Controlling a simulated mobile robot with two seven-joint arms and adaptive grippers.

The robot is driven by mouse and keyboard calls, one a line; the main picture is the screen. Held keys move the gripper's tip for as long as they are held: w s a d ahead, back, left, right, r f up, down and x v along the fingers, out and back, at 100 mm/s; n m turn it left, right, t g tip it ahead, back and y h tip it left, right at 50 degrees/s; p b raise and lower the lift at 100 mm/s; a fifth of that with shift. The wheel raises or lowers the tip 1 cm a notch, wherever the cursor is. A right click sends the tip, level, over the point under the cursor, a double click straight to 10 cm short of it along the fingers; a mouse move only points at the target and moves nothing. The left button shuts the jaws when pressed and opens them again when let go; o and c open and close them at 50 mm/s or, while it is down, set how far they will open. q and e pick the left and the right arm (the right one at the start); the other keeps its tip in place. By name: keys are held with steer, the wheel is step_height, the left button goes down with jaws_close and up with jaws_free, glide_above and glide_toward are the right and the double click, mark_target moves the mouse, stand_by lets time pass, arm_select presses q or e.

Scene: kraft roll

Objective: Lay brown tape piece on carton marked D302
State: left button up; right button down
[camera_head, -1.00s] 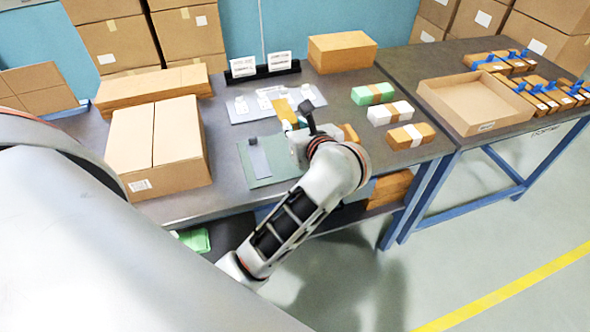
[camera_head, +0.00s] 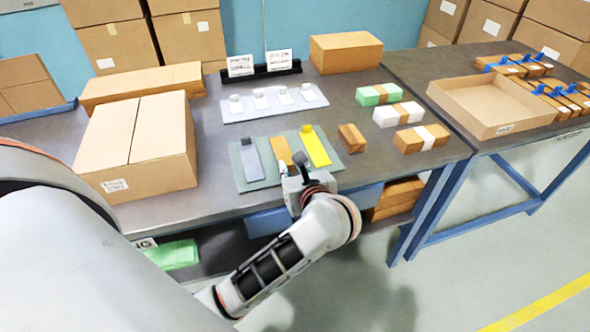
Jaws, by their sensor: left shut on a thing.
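The brown tape piece (camera_head: 281,150) lies between a grey strip (camera_head: 252,160) and a yellow strip (camera_head: 316,146) on the green mat (camera_head: 268,177). My left gripper (camera_head: 298,165) is at the near part of the mat, beside the lower end of the brown piece. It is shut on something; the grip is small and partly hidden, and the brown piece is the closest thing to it. Several cartons stand around, including a large labelled one (camera_head: 140,150) at left. I cannot read D302 on any label. My right gripper is not in view.
A pale sheet (camera_head: 240,112) with several small pieces lies behind the mat, below two label cards (camera_head: 240,66). Wrapped packs (camera_head: 379,94) and a small brown block (camera_head: 351,137) lie to the right. An open tray (camera_head: 495,105) is on the right table.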

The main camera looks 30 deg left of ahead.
arm_select(q)
steer(key=shift+f, duration=0.15)
steer(key=o, duration=0.8)
steer(key=shift+c, duration=0.2)
